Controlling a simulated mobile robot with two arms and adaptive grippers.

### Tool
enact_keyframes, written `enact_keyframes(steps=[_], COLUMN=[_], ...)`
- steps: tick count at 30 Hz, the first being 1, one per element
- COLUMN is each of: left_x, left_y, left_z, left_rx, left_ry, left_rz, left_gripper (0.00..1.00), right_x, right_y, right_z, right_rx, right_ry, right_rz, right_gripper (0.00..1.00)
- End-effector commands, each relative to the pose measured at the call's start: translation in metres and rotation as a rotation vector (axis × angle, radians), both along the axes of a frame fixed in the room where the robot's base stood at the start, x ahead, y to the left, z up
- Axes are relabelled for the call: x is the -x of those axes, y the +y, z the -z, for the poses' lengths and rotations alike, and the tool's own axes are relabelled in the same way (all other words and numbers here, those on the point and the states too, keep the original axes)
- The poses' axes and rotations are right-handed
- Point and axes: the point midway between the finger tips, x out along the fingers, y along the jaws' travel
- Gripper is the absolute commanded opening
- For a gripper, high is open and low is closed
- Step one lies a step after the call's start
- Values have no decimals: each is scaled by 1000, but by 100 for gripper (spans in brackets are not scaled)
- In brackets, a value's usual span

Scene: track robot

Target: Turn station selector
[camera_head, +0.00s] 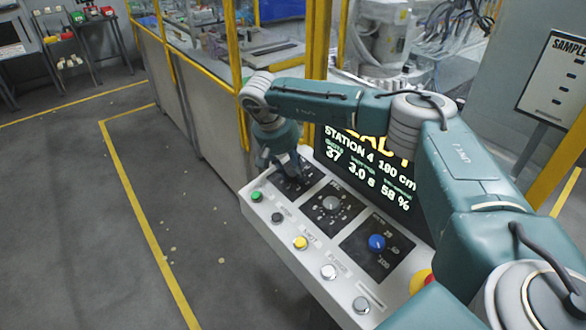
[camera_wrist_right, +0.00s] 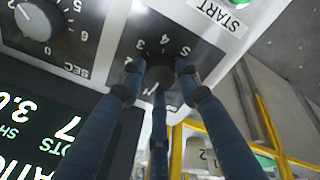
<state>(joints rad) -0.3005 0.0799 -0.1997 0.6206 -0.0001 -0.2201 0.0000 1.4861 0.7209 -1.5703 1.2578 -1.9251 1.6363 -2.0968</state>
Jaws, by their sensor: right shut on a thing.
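The station selector is a dark knob (camera_wrist_right: 160,73) on a black dial plate (camera_head: 303,184) at the far left of the sloped control panel (camera_head: 322,275). My right gripper (camera_head: 287,167) reaches down onto this dial. In the wrist view its fingers (camera_wrist_right: 160,76) are closed around the knob, and they hide part of it and its pointer. My left gripper is out of view.
A grey knob (camera_head: 331,203) and a blue knob (camera_head: 377,242) sit right of the selector. Green (camera_head: 257,196), yellow (camera_head: 300,243) and grey buttons line the front edge. A red-and-yellow button (camera_head: 421,281) is at the right. A yellow-framed fence (camera_head: 240,70) stands behind.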

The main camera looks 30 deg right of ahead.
Motion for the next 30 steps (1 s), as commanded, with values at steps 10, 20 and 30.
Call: enact_keyframes(steps=[10, 20, 30], left_x=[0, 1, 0], left_y=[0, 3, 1], left_z=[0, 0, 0], left_rx=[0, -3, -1], left_ry=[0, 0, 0], left_rz=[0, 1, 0], left_gripper=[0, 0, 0], right_x=[-6, -3, -2], right_y=[-2, 0, 19], right_z=[-6, -4, -56], right_rx=[2, 3, 2], right_ry=[-21, -10, -15], right_rz=[1, 0, -3], right_gripper=[48, 51, 51])
